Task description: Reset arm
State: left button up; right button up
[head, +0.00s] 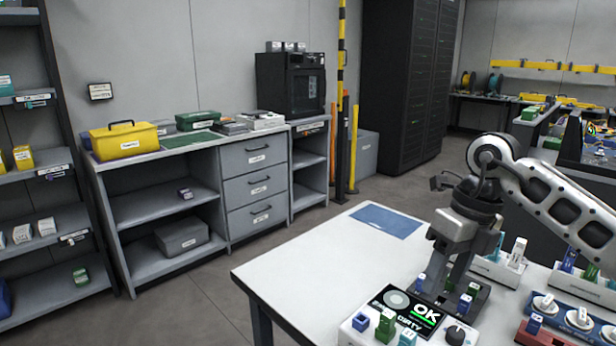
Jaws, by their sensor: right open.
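My right arm (560,205) comes in from the right of the head view, bent at the elbow. My right gripper (446,292) points down, open, just over the far edge of a device with a black screen (412,312) reading "OK" and "DIRTY". Small blue and green pieces stand close to the fingers, and I cannot tell whether the fingers touch any. My left gripper is not in view.
The white table (310,262) is bare at its left, with a blue mat (386,221) at the back. White connector holders (500,265) and a blue block with white reels (565,315) fill the right. A grey cabinet (255,185) stands beyond open floor.

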jog(key=s+a+f+n+g+y, duration=0.1)
jog(key=s+a+f+y, duration=0.15)
jog(key=a, duration=0.35)
jog(key=s+a+f+g+y, duration=0.1)
jog(key=a+f+y, duration=0.15)
jog(key=a, duration=0.35)
jog(key=s+a+r+m+t+y, duration=0.2)
jog(key=a+m+t+y, duration=0.1)
jog(key=a+m+y, duration=0.3)
jog(key=s+a+r+m+t+y, duration=0.2)
jog(key=a+m+t+y, duration=0.2)
jog(key=a+y, duration=0.3)
jog(key=w+d+f+m+t+h, duration=0.1)
jog(key=d+f+m+t+h, duration=0.45)
jog(key=m, duration=0.45)
jog(key=w+d+f+m+t+h, duration=0.1)
jog(key=d+f+m+t+h, duration=0.5)
jog(key=m, duration=0.5)
jog(key=s+d+f+m+g+h, duration=0.3)
jog(key=s+f+m+g+h, duration=0.2)
jog(key=s+f+m, duration=0.3)
jog(key=s+f, duration=0.4)
jog(key=f, duration=0.2)
jog(key=shift+s+f+g, duration=0.15)
jog(key=shift+s+g, duration=0.2)
